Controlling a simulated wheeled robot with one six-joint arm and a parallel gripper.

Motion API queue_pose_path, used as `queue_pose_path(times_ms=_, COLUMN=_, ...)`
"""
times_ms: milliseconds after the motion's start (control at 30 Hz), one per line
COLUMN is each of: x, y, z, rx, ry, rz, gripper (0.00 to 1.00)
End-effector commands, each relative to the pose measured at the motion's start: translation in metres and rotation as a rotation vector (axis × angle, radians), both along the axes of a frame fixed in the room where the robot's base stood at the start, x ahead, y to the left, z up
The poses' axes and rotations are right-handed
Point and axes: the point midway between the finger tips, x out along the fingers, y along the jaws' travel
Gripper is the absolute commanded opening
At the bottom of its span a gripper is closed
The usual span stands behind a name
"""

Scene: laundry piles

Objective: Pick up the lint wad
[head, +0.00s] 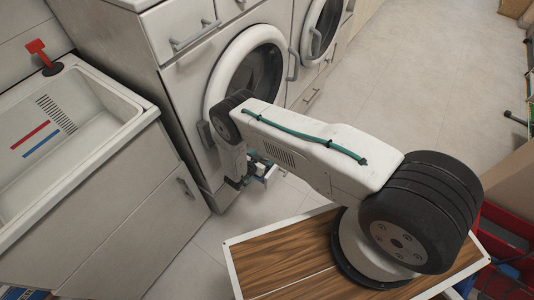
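No lint wad can be made out in the head view. My gripper (262,174) shows only in small part, low in front of the nearer washing machine (183,108). My own arm covers much of it. Its fingers are too small and too hidden to tell whether they are open, shut or holding anything. The floor right behind and under my arm is hidden.
A sink (108,128) with a red-handled tap (42,54) stands at the left. A second machine with a round door (319,28) is farther back. Pale tiled floor (420,75) lies clear at the upper right. Red containers (505,238) are at the lower right.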

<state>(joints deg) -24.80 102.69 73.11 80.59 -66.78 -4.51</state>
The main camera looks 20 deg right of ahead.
Motion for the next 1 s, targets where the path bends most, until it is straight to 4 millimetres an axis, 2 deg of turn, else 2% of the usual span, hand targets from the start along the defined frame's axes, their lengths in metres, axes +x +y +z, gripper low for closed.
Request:
queue_pose_path(times_ms=267, x=0.0034, y=-0.0042, z=-0.0021, rx=0.002, ry=0.0, rz=0.001, gripper=0.82)
queue_pose_path(times_ms=300, x=0.0034, y=-0.0042, z=-0.0021, rx=0.002, ry=0.0, rz=0.001, gripper=0.79)
queue_pose_path(times_ms=467, x=0.0032, y=-0.0039, z=-0.0021, rx=0.001, ry=0.0, rz=0.001, gripper=0.35)
queue_pose_path(times_ms=833, x=0.0033, y=-0.0037, z=-0.0016, rx=0.001, ry=0.0, rz=0.001, gripper=0.34)
queue_pose_path(times_ms=1000, x=0.0036, y=-0.0046, z=0.0049, rx=0.001, ry=0.001, rz=0.0, gripper=0.34)
